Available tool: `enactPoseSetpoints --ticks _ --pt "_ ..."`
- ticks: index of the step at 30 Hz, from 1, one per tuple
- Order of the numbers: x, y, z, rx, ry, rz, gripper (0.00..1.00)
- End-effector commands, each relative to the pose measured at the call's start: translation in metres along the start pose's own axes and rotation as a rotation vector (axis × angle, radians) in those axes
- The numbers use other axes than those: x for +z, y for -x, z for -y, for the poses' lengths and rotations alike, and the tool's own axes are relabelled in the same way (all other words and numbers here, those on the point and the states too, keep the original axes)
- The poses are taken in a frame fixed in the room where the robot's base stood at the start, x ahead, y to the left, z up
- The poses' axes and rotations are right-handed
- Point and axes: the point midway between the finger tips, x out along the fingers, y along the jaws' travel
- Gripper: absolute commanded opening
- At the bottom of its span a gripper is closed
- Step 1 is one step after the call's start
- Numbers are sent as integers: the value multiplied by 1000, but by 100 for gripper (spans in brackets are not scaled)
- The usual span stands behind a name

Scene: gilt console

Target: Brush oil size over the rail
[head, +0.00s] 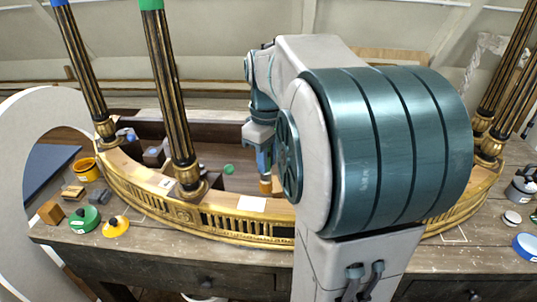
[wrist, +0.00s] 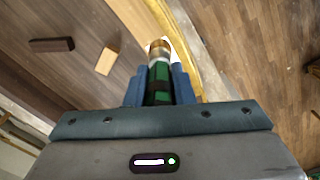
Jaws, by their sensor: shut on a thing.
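The gilt rail (head: 180,212) curves across the bench in the head view, with pale bare wood on top and a pierced gold front. My gripper (head: 264,170) points down behind the rail's middle, partly hidden by my own arm. In the wrist view, my gripper (wrist: 159,92) is shut on a brush (wrist: 159,72) with a green and dark handle and a coppery end. The brush's lower end (head: 266,187) shows in the head view near the rail's inner edge. The gold rail edge (wrist: 180,45) passes beside the brush end in the wrist view; I cannot tell whether they touch.
Dark gilded fluted columns (head: 170,95) rise from the rail at left and right. A yellow pot (head: 86,170), a green lid (head: 84,219), a yellow lid (head: 116,226) and a wooden block (head: 50,213) stand at left. A blue-rimmed tin (head: 526,246) is at right.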

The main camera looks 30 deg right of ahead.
Motion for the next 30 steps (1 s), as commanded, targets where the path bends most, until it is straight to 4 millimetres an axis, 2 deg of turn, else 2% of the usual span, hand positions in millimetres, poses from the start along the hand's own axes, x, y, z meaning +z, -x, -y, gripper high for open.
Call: enactPoseSetpoints --ticks 2,11,30 --pt "-4 8 2 -3 8 2 0" --pt "-11 4 3 -2 19 4 0" --pt "-9 -29 0 0 9 3 0"
